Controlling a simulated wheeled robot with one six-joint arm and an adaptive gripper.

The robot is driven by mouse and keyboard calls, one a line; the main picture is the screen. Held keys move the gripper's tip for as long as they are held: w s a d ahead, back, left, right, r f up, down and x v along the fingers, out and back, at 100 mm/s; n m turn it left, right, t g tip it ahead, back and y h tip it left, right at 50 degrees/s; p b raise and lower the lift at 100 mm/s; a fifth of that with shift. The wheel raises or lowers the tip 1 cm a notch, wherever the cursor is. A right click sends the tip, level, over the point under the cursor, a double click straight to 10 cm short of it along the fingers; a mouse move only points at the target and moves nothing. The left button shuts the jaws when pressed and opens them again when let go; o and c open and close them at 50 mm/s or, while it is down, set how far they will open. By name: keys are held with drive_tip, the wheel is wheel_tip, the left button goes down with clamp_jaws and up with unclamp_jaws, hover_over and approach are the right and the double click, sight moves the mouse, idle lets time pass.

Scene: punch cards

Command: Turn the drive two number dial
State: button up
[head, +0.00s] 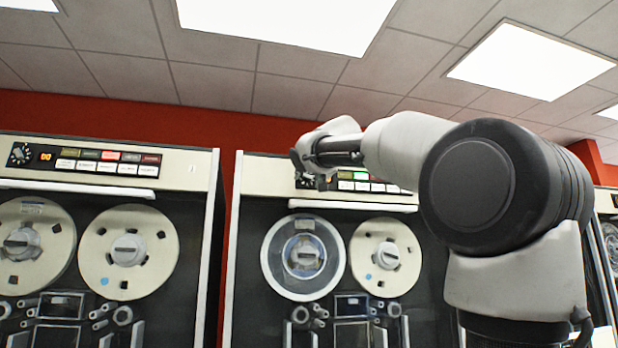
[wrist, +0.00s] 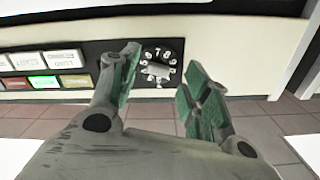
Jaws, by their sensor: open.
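The number dial (wrist: 160,66) is in the upper middle of the wrist view, a dark round face with white numerals and a pale knob at its centre. My gripper (wrist: 163,60) is open, its green-padded fingers on either side of the dial in the picture. I cannot tell whether they touch it. In the head view my gripper (head: 303,166) is at the left end of the middle tape drive's control strip and hides most of the dial there. No drive number is readable on the middle tape drive (head: 228,240).
Lit and unlit buttons (wrist: 43,82) sit left of the dial in the wrist view. Another tape drive (head: 190,170) with its own dial (head: 19,154) stands at the left in the head view. A pale handle bar (head: 352,206) runs below the middle drive's control strip.

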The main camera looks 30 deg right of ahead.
sight(308, 177)
drive_tip(key=shift+x, duration=1.15)
drive_tip(key=c, duration=1)
drive_tip(key=shift+n, duration=0.3)
drive_tip(key=n, duration=0.3)
drive_tip(key=shift+s+d, duration=0.1)
drive_tip(key=shift+n, duration=1.6)
drive_tip(key=o, duration=1)
